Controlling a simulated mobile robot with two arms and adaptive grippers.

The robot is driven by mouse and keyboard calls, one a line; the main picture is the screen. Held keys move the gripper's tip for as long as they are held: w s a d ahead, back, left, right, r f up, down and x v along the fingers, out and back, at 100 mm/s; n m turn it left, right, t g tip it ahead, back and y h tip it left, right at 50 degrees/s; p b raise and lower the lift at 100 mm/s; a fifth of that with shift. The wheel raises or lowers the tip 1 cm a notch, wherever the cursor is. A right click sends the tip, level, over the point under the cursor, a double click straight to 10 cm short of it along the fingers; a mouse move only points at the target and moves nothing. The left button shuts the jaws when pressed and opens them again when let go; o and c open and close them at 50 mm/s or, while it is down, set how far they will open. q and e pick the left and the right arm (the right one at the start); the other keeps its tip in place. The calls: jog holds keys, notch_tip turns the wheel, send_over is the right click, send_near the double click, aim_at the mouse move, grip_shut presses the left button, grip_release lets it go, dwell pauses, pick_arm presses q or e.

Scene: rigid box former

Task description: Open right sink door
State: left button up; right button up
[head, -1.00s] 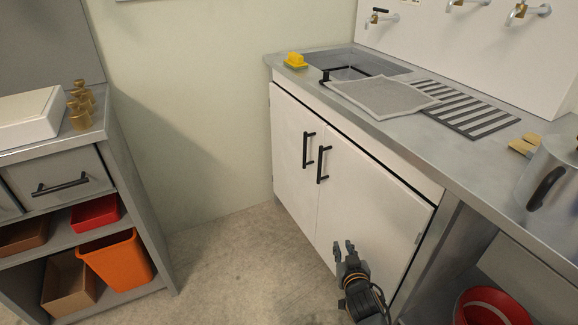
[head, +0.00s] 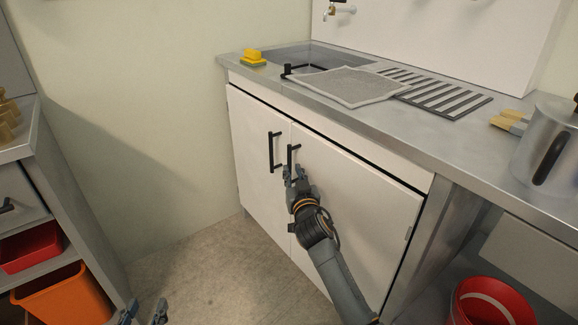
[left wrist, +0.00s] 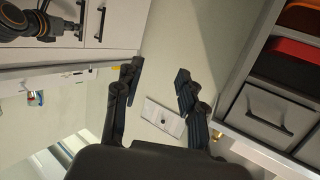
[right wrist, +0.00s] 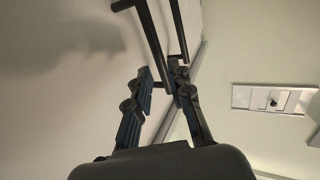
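The right sink door (head: 365,195) is a white panel under the metal counter, and it is shut. Its black vertical bar handle (head: 290,156) is near its left edge. My right gripper (head: 294,172) is at the lower part of this handle. In the right wrist view my right gripper (right wrist: 160,76) has its fingers apart, with the handle's bar (right wrist: 153,42) reaching between the fingertips. I cannot tell whether they touch it. My left gripper (head: 143,312) is low at the bottom edge of the head view. It is open and empty in the left wrist view (left wrist: 156,76).
The left sink door (head: 256,140) with its own handle (head: 274,152) is close beside, also shut. A red bucket (head: 490,302) is under the counter at right. A shelf unit with an orange bin (head: 65,297) stands at left. The floor between is clear.

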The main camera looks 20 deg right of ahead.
aim_at(290, 164)
jog(key=w, duration=0.1)
jog(key=w+b, duration=0.1)
jog(key=w, duration=0.3)
jog(key=shift+w+d+b, duration=0.15)
jog(key=shift+d+b, duration=0.1)
jog(key=shift+b, duration=0.05)
pick_arm(q)
notch_tip(290, 164, up, 8)
jog(key=d+t+h, duration=0.1)
jog(key=t, duration=0.4)
jog(key=shift+w+d+r, duration=0.15)
jog(key=shift+w+r, duration=0.05)
pick_arm(e)
jog(key=shift+w, duration=0.15)
jog(key=shift+c, duration=0.2)
grip_shut()
